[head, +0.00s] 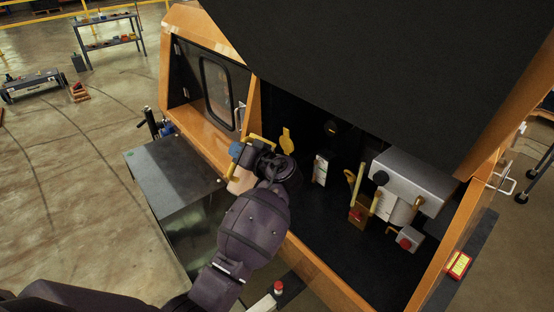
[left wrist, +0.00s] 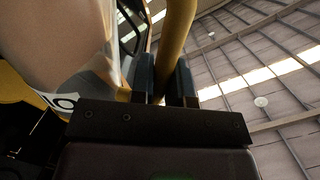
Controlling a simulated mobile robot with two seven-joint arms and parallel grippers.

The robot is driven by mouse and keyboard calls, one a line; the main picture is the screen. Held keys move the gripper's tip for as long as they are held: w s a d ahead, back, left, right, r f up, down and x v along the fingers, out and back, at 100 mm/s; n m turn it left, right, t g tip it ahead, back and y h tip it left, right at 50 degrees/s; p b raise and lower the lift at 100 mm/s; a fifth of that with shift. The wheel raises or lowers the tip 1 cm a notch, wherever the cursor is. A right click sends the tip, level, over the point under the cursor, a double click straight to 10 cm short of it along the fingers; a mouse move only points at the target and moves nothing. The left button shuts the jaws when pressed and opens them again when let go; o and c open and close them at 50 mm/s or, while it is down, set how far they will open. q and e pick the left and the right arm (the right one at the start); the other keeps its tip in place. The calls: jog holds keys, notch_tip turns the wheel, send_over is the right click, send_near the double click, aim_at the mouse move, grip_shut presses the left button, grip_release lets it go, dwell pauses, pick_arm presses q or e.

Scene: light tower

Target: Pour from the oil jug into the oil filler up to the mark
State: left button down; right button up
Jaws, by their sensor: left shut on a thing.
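My left gripper (head: 256,152) is shut on the yellow handle of the oil jug (head: 240,182), at the front edge of the orange housing. Only part of the jug's pale body shows beside the gripper; my arm hides much of it. In the left wrist view the yellow handle runs between the two dark fingers (left wrist: 163,84). The jug's pale, partly clear body (left wrist: 62,45) with a black-on-white marking fills the left there. I cannot surely pick out the oil filler or its mark; a yellow tab (head: 287,140) stands just right of the gripper. My right gripper is not in view.
The orange housing's dark bay holds a labelled white part (head: 320,170), yellow upright pieces (head: 360,187), a grey box (head: 412,178) and a red knob (head: 405,243). A raised dark panel (head: 400,60) overhangs it. A dark-topped cabinet (head: 170,165) stands left. Floor farther left is mostly clear.

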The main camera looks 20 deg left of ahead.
pick_arm(q)
jog(key=shift+w+r, duration=0.15)
jog(key=shift+r, duration=0.1)
jog(key=shift+w+d+f+m+p, duration=0.1)
jog(key=shift+w+m+p, duration=0.1)
jog(key=shift+m+p, duration=0.2)
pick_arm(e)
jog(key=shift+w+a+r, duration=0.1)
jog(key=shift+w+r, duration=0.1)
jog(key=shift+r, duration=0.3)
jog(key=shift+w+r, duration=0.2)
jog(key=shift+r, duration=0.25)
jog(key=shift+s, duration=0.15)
pick_arm(q)
jog(key=shift+w, duration=0.15)
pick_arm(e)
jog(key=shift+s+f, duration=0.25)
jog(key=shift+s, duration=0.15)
pick_arm(q)
jog(key=shift+d+m, duration=0.1)
jog(key=shift+m, duration=0.2)
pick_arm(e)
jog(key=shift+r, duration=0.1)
pick_arm(q)
jog(key=shift+w+f+g+p, duration=0.1)
jog(key=shift+g+p, duration=0.2)
jog(key=shift+p, duration=0.1)
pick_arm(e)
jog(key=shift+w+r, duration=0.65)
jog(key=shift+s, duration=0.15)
